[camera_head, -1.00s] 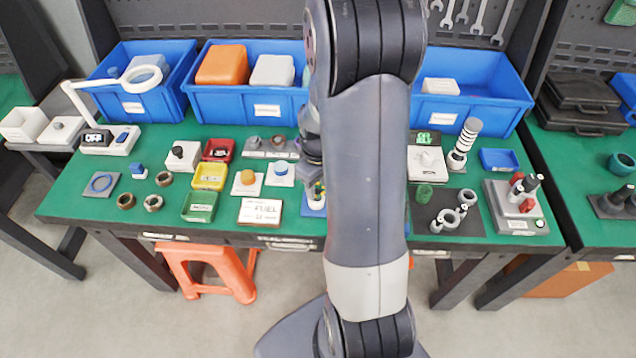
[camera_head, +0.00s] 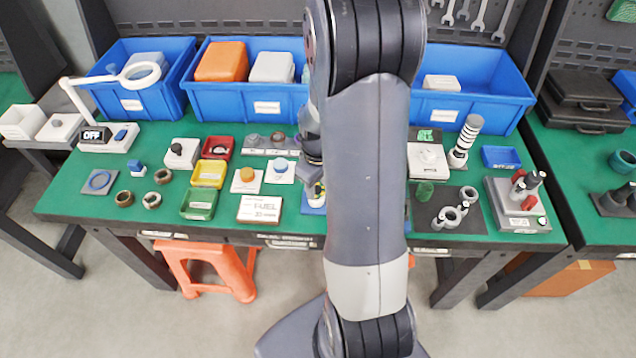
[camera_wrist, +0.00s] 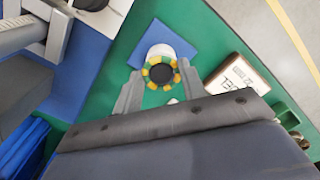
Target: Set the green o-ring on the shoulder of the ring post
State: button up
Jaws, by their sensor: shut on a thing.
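The ring post (camera_wrist: 161,73) stands on a blue base plate (camera_wrist: 186,34), with a white round body and a dark top. A ring of green and yellow patches surrounds the dark top in the wrist view. The green o-ring (camera_wrist: 152,84) seems to be the green part of it, between my fingers. My gripper (camera_wrist: 159,76) is shut on the o-ring, one finger on each side of the post. I cannot tell whether the ring touches the shoulder. In the head view my gripper (camera_head: 314,170) is over the post's blue base (camera_head: 313,206), and my arm hides much of both.
Yellow (camera_head: 209,173) and green (camera_head: 199,204) trays stand farther left. Blue bins (camera_head: 247,103) line the back. A dark mat (camera_head: 440,222) with grey rings lies to the right of my arm.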

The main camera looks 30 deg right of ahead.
jog(key=shift+f, duration=0.25)
jog(key=o, duration=0.9)
jog(key=shift+c, duration=0.2)
jog(key=shift+r, duration=0.15)
jog(key=shift+r+p, duration=2.5)
jog(key=shift+r, duration=0.95)
jog(key=shift+f, duration=0.15)
notch_tip(320, 180, down, 7)
jog(key=b, duration=0.5)
